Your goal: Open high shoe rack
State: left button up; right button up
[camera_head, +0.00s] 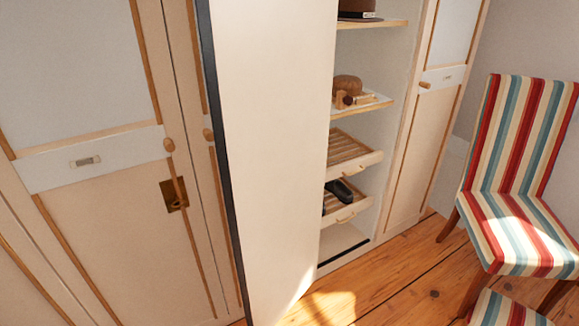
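The open wardrobe compartment holds two slatted wooden racks, one above the other. The high shoe rack (343,146) has a pale front with a small knob and looks empty. The low shoe rack (344,212) below it holds dark shoes (343,192) and also has a small knob. I cannot tell exactly how far either rack sticks out. The wardrobe door (270,150) stands open in front of the compartment's left side and hides part of the racks. Neither of my grippers is in view.
Above the racks, a shelf (372,106) holds brown items, and a hat (357,8) sits higher. Closed wardrobe doors (95,222) stand left, another (424,140) right. A striped chair (518,160) and part of another striped seat (503,310) stand right. Wooden floor (400,285) lies clear before the compartment.

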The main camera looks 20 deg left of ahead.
aim_at(346, 168)
jog(key=u, duration=0.8)
jog(key=i+l+u, duration=0.4)
jog(key=l, duration=0.2)
jog(key=i+l+u, duration=0.2)
jog(key=l, duration=0.15)
jog(key=i+l+u, duration=0.2)
jog(key=l, duration=0.15)
jog(key=k, duration=0.1)
